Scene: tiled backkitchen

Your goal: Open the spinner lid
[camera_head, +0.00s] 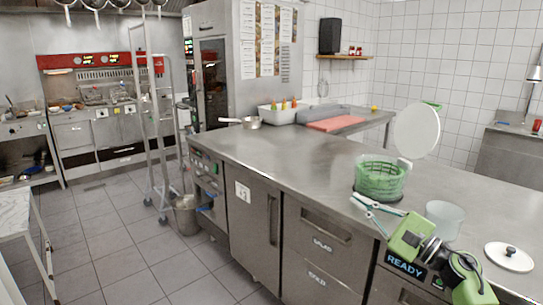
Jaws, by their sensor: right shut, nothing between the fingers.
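The salad spinner stands on the steel counter, with a green slotted basket (380,181) inside. Its round white lid (416,130) stands tilted up on edge at the back right of the spinner, so the top of the basket is uncovered. My right gripper (357,202), green with thin grey fingers, is shut and empty. In the picture it is just in front of and below the spinner, near the counter's front edge; I cannot tell whether it touches the spinner. My left gripper is not in view.
A clear bowl (445,219) and a white lid with a black knob (509,257) are on the counter to the right. A pan (250,122), a white bin with bottles (277,116) and a red board (335,124) are at the back. The counter left of the spinner is clear.

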